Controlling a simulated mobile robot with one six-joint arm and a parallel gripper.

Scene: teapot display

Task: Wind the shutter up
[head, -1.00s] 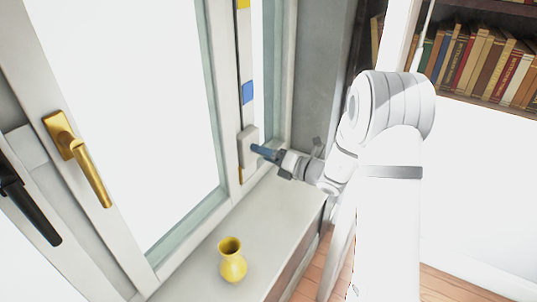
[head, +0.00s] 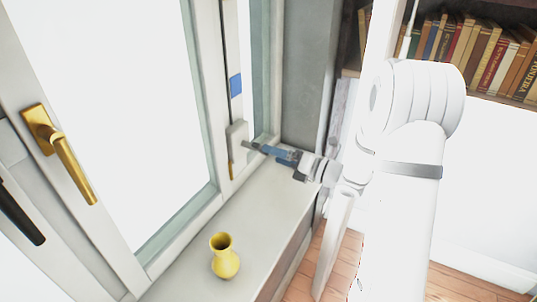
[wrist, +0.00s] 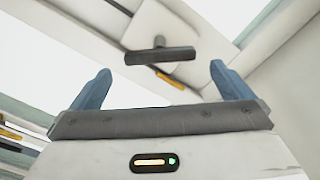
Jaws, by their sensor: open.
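The white winder box (head: 237,150) sits low on the window frame, with a dark handle (head: 249,145) sticking out of its face. In the wrist view the handle is a dark grey T-shaped bar (wrist: 160,55) on the white box (wrist: 155,22). My gripper (head: 262,149) is beside the box. In the wrist view its two blue fingers (wrist: 160,70) are spread wide, one on each side of the bar, with clear gaps and nothing held. A strip with a blue mark (head: 235,85) runs above the box. The shutter itself cannot be made out.
A yellow vase (head: 225,256) stands on the pale sill (head: 262,215) below the window. A gold window handle (head: 62,155) and a black one (head: 20,212) are at the left. Bookshelves (head: 480,50) are at the upper right. The sill between vase and box is clear.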

